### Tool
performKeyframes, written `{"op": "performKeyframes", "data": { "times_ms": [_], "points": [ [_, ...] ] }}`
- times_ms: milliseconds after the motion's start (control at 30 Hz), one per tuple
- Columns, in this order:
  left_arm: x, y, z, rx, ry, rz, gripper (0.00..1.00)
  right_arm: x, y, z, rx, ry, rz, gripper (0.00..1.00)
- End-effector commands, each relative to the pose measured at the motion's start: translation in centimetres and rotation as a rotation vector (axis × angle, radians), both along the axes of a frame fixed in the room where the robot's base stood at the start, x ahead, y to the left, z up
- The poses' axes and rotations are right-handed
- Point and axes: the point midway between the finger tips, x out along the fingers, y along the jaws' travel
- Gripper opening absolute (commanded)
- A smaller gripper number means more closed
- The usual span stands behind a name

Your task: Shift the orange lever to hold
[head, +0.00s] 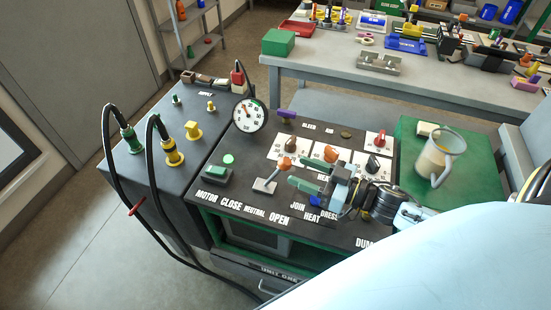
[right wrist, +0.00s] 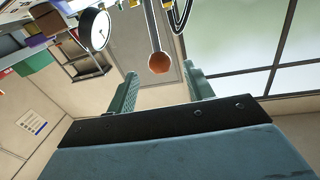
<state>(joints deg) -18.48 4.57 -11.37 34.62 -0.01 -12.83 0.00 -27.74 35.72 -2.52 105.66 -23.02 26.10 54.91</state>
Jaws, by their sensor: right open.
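An orange-knobbed lever (head: 285,163) stands tilted on a light base plate on the dark cart panel, behind the words CLOSE, NEUTRAL and OPEN. My right gripper (head: 297,171) is open just right of this knob, its green fingers pointing left toward it. In the right wrist view, an orange ball (right wrist: 159,62) on a metal stem shows just beyond and between the spread fingertips (right wrist: 163,80), with no visible contact. A second orange knob (head: 330,153) sits behind my gripper on a white plate. I cannot read a "hold" mark. My left gripper is not in view.
A dial gauge (head: 250,116) stands behind the lever at the left. Black hoses with green and yellow connectors (head: 173,153) loop over the cart's left side. A pitcher (head: 438,157) stands on a green mat (head: 408,150) at the right. A red-pointer knob (head: 378,139) is nearby.

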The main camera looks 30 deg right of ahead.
Motion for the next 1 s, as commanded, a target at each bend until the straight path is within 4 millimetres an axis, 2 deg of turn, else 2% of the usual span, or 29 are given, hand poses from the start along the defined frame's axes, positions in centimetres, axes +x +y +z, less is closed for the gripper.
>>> {"op": "performKeyframes", "data": {
  "times_ms": [133, 300, 400, 833, 1000],
  "points": [
    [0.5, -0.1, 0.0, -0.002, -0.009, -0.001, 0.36, 2.6, 1.6, 0.1, 0.0, -0.004, 0.0, 0.52],
    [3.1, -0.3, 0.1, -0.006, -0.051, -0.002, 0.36, 4.8, 3.0, 0.0, 0.0, -0.002, -0.001, 0.52],
    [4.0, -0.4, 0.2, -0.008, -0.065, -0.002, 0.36, 5.7, 3.6, 0.0, 0.001, -0.001, 0.0, 0.52],
    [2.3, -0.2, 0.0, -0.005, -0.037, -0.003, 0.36, 6.4, 4.1, -0.1, 0.0, 0.001, -0.001, 0.52],
    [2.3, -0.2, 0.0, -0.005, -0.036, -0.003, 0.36, 6.4, 4.1, -0.1, -0.001, 0.001, -0.001, 0.31]
  ]
}}
